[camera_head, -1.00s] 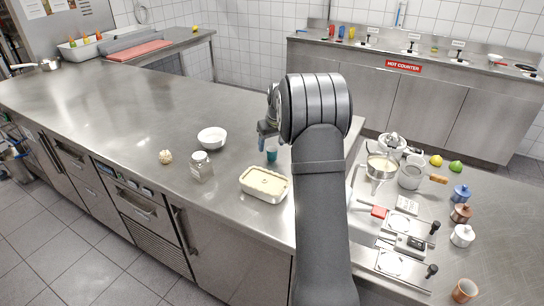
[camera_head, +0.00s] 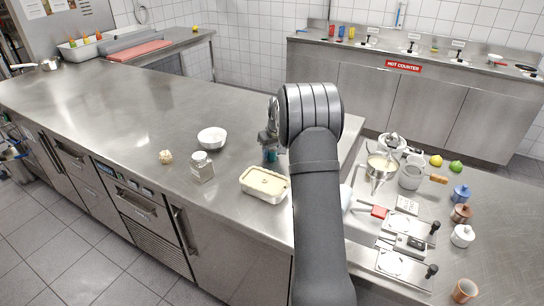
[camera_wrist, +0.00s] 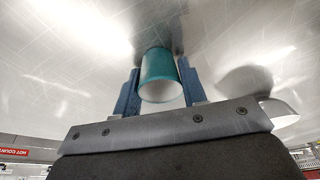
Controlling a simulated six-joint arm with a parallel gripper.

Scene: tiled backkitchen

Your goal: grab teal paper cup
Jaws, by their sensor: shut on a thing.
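The teal paper cup (camera_wrist: 160,66) sits between the two blue fingers of my gripper (camera_wrist: 160,92) in the wrist view. The fingers are shut on its sides, and its pale open mouth faces the camera. In the head view the cup (camera_head: 270,156) is a small teal patch on the steel counter, partly hidden by my gripper (camera_head: 269,140) above it. I cannot tell whether its base touches the counter.
A rectangular tub of pale food (camera_head: 264,184) stands just in front of the cup. A white bowl (camera_head: 212,138), a glass jar (camera_head: 202,166) and a small beige lump (camera_head: 166,157) are to the left.

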